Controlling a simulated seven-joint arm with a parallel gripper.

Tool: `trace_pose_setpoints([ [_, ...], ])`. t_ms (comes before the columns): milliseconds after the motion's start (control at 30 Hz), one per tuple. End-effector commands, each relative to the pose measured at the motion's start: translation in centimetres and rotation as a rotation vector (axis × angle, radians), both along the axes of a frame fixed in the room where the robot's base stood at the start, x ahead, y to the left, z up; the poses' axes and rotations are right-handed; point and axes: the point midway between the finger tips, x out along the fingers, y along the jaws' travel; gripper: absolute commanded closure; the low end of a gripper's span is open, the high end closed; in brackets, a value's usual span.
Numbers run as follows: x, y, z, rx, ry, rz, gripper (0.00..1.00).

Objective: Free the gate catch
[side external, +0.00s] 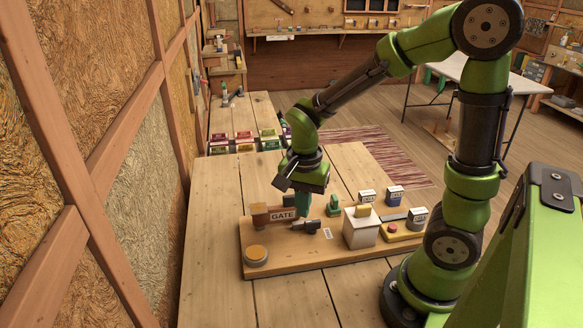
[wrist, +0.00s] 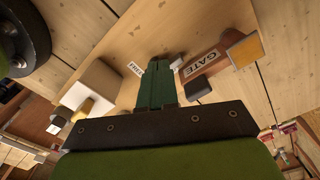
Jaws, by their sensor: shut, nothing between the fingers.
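The brown plate lettered GATE (side external: 283,215) stands on a wooden board (side external: 290,265); it also shows in the wrist view (wrist: 205,62). A dark catch-like piece (side external: 307,226) sits just right of the plate, and a dark block (wrist: 197,89) shows beside the plate in the wrist view. My gripper (side external: 303,212) points down behind this dark piece, its green fingers (wrist: 157,84) together and empty. A white label reading FREE (wrist: 134,68) lies near the fingertips. I cannot tell whether the fingers touch the catch; the tips are partly hidden in the side view.
An orange-topped round button (side external: 256,253) is at the board's front left. A white box (side external: 361,228), a yellow base with a red button (side external: 393,228) and several small labelled blocks stand to the right. Coloured bins (side external: 245,140) are at the back. The bench's left front is clear.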

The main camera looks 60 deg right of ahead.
Motion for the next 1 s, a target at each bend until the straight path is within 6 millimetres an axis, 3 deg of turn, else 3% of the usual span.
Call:
trace_pose_setpoints([
  [400, -0.1, 0.0, -4.7, 0.000, 0.003, 0.000, 1.00],
  [1000, 0.0, -0.1, -5.2, 0.000, 0.000, -0.001, 1.00],
])
